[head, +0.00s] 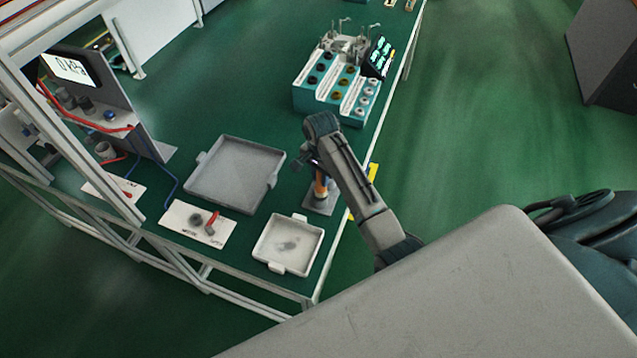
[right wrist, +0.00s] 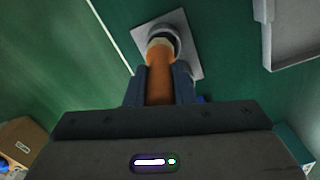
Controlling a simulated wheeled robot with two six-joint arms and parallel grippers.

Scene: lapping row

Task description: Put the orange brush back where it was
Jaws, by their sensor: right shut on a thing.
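The orange brush (right wrist: 159,78) is between the fingers of my right gripper (right wrist: 160,88) in the right wrist view. In the head view the brush (head: 320,186) shows as a small orange handle under my right gripper (head: 313,165). The gripper is shut on it. The brush points down at a dark round holder on a grey square base plate (right wrist: 193,58), which also shows on the table in the head view (head: 322,205). Whether the brush's lower end is inside the holder or just above it, I cannot tell. My left gripper is not in view.
A large grey tray (head: 234,147) and a small white tray (head: 268,257) lie left of the holder. A white card (head: 181,222) with a red-handled item lies between them and the table's left side. A teal rack (head: 313,101) stands farther back. The table edge is close on the right.

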